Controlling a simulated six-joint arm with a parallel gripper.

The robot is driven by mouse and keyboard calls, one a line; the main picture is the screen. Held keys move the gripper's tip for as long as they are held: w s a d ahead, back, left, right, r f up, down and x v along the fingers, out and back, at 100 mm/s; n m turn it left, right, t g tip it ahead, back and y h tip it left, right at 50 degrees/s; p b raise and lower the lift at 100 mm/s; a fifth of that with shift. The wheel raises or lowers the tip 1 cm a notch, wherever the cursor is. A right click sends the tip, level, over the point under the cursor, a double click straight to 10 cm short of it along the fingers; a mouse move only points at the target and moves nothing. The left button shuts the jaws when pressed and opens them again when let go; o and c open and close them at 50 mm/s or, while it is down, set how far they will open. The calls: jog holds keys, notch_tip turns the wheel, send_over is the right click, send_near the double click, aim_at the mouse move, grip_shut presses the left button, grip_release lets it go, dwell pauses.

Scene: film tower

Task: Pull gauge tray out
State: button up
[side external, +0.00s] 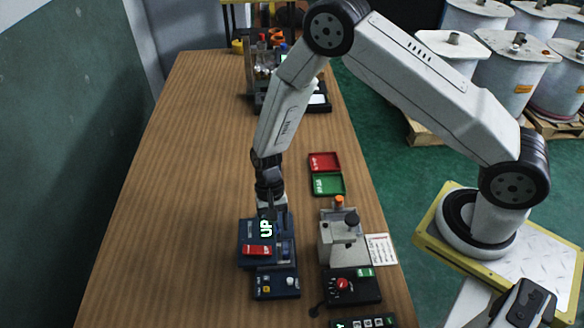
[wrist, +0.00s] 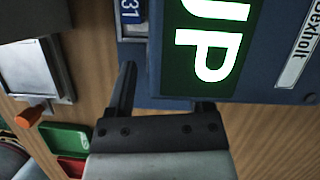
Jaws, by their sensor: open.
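A dark blue machine (side external: 245,228) with a lit green UP display (side external: 266,228) and a red label (side external: 257,250) stands at the near part of the bench. The display fills the top of the wrist view (wrist: 208,45). I cannot tell which part is the gauge tray. A blue tag marked 31 (wrist: 130,10) sits in a grey-edged recess beside the display. My gripper (side external: 268,207) is at the machine's far side, pointing down.
A grey machine (side external: 339,240) with an orange knob stands right of the blue one. A control box (side external: 276,283) and a red-button box (side external: 352,287) lie nearer. Red (side external: 324,162) and green (side external: 328,185) trays lie behind. The bench's left side (side external: 170,190) is clear.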

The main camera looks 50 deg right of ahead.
grip_shut()
dwell(1.4)
